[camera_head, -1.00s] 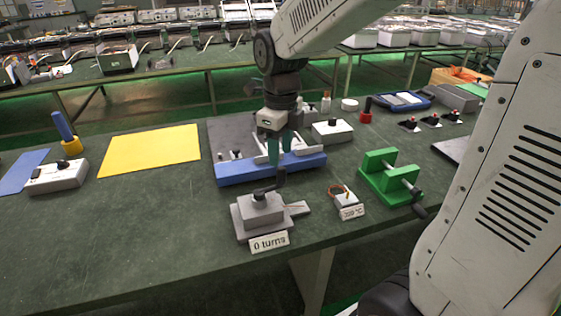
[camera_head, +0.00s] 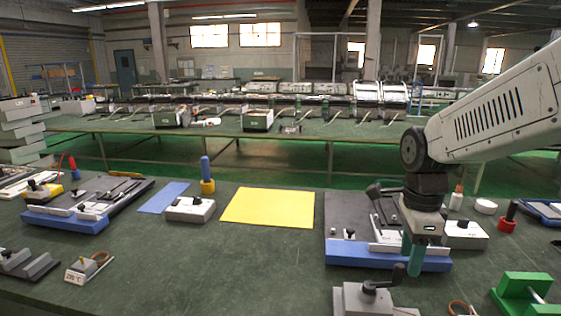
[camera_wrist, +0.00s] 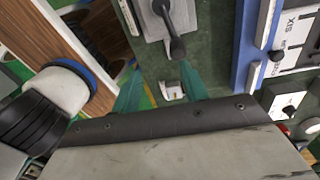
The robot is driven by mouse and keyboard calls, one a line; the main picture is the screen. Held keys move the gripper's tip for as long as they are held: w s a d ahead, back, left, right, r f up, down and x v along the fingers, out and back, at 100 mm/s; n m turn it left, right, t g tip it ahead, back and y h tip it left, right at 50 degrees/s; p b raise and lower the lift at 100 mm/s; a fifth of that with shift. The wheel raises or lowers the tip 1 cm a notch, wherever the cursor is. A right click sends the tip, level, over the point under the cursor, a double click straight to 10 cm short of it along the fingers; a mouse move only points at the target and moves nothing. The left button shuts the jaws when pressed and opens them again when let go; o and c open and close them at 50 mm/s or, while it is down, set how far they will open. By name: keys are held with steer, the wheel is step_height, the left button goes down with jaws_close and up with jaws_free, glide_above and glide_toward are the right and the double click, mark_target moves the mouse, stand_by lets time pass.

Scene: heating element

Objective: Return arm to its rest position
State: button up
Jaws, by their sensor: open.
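My gripper (camera_head: 413,258) hangs from my arm at the right of the head view, fingers pointing down. It is in front of the blue-edged dark fixture (camera_head: 345,252) and behind the grey block with a black crank (camera_head: 365,300). In the wrist view the two green fingers of my gripper (camera_wrist: 162,90) are apart. A small white piece (camera_wrist: 172,91) shows between them, and I cannot tell whether it is touched. The grey block with its black crank (camera_wrist: 170,25) also shows there, beyond the fingertips.
A yellow sheet (camera_head: 268,207) lies mid-bench. A white switch box (camera_head: 190,209), a blue-handled yellow holder (camera_head: 207,178) and a second blue-edged fixture (camera_head: 70,221) stand to the left. A green stand (camera_head: 525,292) is at the lower right. The front middle of the bench is clear.

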steer(key=s+r+n+t, duration=0.1)
steer(key=s+r+n, duration=0.1)
steer(key=s+n, duration=0.7)
steer(key=s+r+n+t, duration=0.1)
steer(key=s+r+n, duration=0.1)
steer(key=s+n, duration=0.7)
steer(key=shift+d+r+n, duration=0.25)
steer(key=shift+n, duration=1.05)
